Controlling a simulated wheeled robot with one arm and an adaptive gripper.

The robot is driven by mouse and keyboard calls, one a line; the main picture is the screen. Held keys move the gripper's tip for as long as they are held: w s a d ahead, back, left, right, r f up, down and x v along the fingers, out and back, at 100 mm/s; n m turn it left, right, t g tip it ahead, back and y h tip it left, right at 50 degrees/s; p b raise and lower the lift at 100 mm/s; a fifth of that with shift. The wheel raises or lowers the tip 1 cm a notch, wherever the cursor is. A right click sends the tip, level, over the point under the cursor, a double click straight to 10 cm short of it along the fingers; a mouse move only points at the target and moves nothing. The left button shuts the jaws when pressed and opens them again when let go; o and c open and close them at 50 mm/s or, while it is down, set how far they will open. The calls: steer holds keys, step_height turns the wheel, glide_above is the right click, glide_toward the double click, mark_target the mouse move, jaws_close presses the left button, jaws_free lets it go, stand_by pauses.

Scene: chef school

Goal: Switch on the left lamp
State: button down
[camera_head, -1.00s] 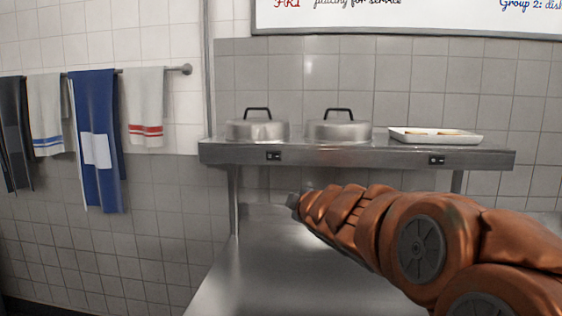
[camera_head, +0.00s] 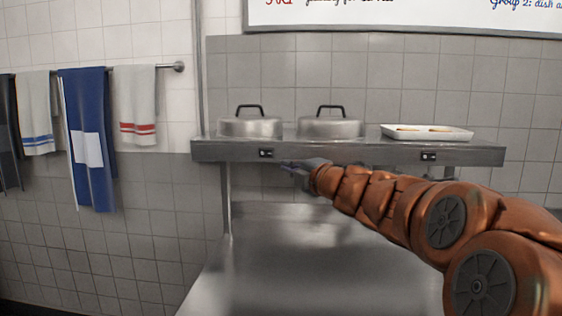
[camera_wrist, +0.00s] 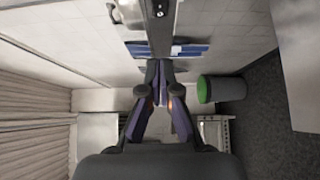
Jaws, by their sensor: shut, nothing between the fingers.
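The left black switch (camera_head: 265,153) sits on the front edge of the steel shelf (camera_head: 345,151), below the left metal lid. A second black switch (camera_head: 428,156) sits farther right on the same edge. No lamp itself shows in the head view. My gripper (camera_head: 284,164) is just right of the left switch and slightly lower, pointing left; I cannot tell whether it touches the shelf. In the wrist view the fingers (camera_wrist: 160,75) are closed together and empty. A small dark fitting (camera_wrist: 177,22) beyond their tips may be the switch.
Two metal lids (camera_head: 250,127) and a white tray (camera_head: 427,133) stand on the shelf. A steel counter (camera_head: 300,270) lies below, clear. Towels (camera_head: 90,140) hang at the left. A green-topped bin (camera_wrist: 222,88) shows in the wrist view.

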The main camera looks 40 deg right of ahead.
glide_toward(267, 153)
steer(key=w+a, duration=0.3)
steer(key=shift+w+d+p, duration=1.35)
steer(key=shift+w+d, duration=0.25)
steer(key=shift+d, duration=0.05)
